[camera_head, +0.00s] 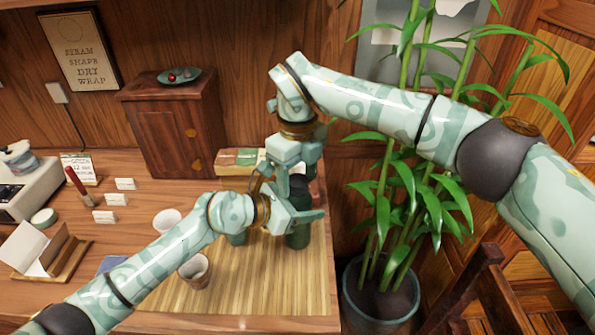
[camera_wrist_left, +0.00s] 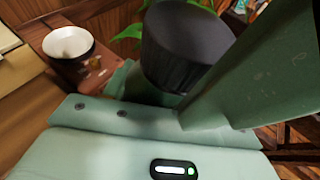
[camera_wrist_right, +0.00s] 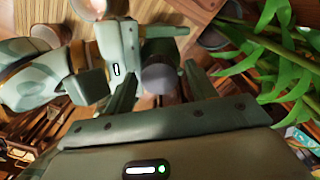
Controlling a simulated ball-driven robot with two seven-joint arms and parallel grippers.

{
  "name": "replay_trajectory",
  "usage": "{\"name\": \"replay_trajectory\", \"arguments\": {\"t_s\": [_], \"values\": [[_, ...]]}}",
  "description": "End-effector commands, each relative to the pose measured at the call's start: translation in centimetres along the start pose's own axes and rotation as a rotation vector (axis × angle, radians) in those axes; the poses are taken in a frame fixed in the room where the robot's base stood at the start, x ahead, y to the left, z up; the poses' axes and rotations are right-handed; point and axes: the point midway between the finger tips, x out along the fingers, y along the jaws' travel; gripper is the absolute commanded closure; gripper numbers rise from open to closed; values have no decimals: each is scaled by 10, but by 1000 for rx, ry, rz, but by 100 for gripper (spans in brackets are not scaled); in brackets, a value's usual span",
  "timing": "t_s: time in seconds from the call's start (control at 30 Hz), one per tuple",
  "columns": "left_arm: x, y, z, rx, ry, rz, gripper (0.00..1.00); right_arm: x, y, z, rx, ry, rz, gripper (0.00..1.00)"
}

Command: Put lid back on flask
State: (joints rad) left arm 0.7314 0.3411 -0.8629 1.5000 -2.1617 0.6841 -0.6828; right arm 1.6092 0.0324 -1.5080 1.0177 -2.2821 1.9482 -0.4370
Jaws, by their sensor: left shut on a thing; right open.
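The dark green flask (camera_head: 298,236) stands upright near the right edge of the bamboo mat (camera_head: 250,300). Its black, ribbed lid (camera_wrist_left: 188,45) sits on top of it; I cannot tell whether it is fully seated. My left gripper (camera_head: 296,212) is shut on the flask below the lid, coming from the left. My right gripper (camera_head: 292,172) is open and points down from above. In the right wrist view, the round top of the lid (camera_wrist_right: 160,78) lies between its spread fingers. The left gripper hides part of the flask in the head view.
A white cup (camera_head: 167,220) and a brown-sided cup (camera_head: 193,269) stand to the left. A small wooden cabinet (camera_head: 174,130) and a green-and-tan box (camera_head: 238,160) are behind. A potted plant (camera_head: 380,300) stands close at the right, its leaves near my right arm.

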Motion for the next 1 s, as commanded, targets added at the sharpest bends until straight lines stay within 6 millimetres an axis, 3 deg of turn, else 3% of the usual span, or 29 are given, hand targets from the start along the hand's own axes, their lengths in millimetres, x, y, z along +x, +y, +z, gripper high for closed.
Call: {"name": "replay_trajectory", "arguments": {"t_s": [0.07, 0.2, 0.67, 0.7, 0.73, 1.0], "values": [[0, 1, -1, 1, 1, 1, 100, 0, 0, 0, 0, 0, 0, 50], [0, 1, -1, 1, 1, 1, 100, 0, 0, 0, 0, 0, 0, 88], [0, 0, 0, 1, 1, 1, 100, 0, -1, 0, 144, 0, -2, 90], [0, 0, 0, 1, 1, 1, 100, 0, -2, 0, 144, 0, -2, 51], [0, 0, 0, 1, 1, 1, 100, 0, -1, 0, 144, 0, -2, 43], [0, 0, 0, 0, 0, 1, 100, 0, 0, 0, 142, 0, -1, 41]]}}
